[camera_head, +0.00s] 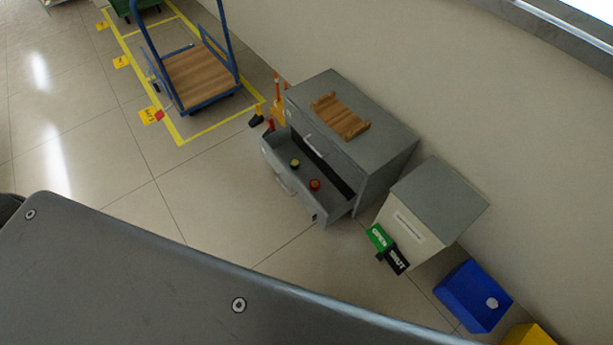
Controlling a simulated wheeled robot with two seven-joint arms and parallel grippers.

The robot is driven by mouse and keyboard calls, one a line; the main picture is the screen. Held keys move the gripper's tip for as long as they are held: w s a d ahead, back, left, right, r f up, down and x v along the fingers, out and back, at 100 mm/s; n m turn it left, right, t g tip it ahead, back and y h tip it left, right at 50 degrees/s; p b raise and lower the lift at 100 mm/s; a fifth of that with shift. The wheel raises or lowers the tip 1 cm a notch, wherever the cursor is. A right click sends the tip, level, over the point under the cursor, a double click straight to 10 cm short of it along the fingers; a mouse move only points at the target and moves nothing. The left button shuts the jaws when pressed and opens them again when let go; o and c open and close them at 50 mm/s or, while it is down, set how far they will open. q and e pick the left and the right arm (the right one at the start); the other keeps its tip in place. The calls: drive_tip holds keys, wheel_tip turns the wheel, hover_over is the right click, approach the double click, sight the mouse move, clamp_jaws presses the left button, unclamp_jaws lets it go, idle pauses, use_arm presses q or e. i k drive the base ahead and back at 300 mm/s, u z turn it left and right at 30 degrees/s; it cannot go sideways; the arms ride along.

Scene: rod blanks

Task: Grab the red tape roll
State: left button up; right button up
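The red tape roll (315,185) lies inside the open drawer (281,177) of a grey cabinet (378,155). It sits toward the right part of the drawer. A second, yellow-green roll (295,163) lies in the same drawer, to its upper left and apart from it. Neither of my grippers shows in the head view, so their state and their distance from the roll are hidden.
A wooden rack (340,115) stands on the cabinet top. Right of it are a pale box with a grey lid (440,200), green and black signs (379,236), and a blue bin (470,298). A blue trolley (200,75) stands at the back. Tiled floor left of the drawer is clear.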

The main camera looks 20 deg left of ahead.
sight(315, 184)
drive_tip(key=u, duration=1.65)
drive_tip(key=i, duration=3.25)
drive_tip(key=z, duration=5.25)
